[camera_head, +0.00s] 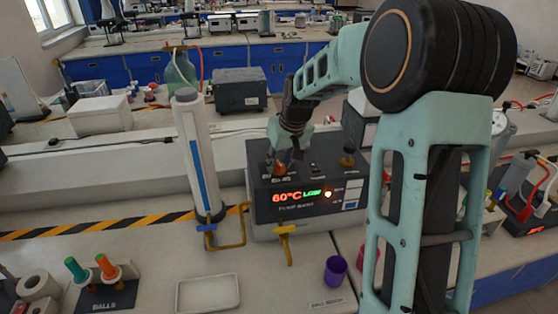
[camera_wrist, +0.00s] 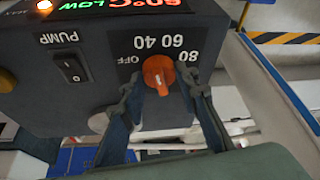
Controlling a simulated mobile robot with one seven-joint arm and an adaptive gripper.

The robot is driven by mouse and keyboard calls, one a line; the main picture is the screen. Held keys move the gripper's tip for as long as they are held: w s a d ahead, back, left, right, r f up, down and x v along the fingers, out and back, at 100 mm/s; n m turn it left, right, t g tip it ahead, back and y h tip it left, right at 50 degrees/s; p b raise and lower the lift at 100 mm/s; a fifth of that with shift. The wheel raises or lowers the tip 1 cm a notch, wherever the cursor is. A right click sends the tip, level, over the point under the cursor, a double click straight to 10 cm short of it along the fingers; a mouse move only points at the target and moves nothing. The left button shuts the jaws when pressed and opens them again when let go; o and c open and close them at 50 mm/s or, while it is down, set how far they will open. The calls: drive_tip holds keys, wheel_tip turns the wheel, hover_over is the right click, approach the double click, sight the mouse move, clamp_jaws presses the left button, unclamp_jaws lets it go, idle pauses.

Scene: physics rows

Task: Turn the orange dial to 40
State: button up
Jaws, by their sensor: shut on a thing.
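The orange dial (camera_wrist: 158,73) sits on the face of a dark grey heating unit (camera_wrist: 60,95), with the labels OFF, 40, 60 and 80 around it. In the head view the dial (camera_head: 280,169) is at the upper left of the unit's front, partly hidden by my gripper (camera_head: 286,158). The unit's red display (camera_head: 286,197) reads 60°C with green LOW beside it. In the wrist view my gripper (camera_wrist: 161,88) has one finger on each side of the dial and is shut on it. I cannot clearly tell where the dial's pointer faces.
A PUMP switch (camera_wrist: 73,70) is beside the dial. A tall white cylinder (camera_head: 200,150) stands left of the unit. A yellow tap (camera_head: 286,240), a white tray (camera_head: 208,293) and a purple cup (camera_head: 335,270) are in front.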

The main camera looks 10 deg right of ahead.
drive_tip(key=shift+r+n, duration=0.1)
drive_tip(key=shift+n, duration=0.5)
drive_tip(key=shift+y, duration=0.3)
drive_tip(key=o, duration=1.1)
drive_tip(key=shift+o, duration=0.2)
drive_tip(key=v, duration=1.2)
drive_tip(key=shift+w, duration=0.1)
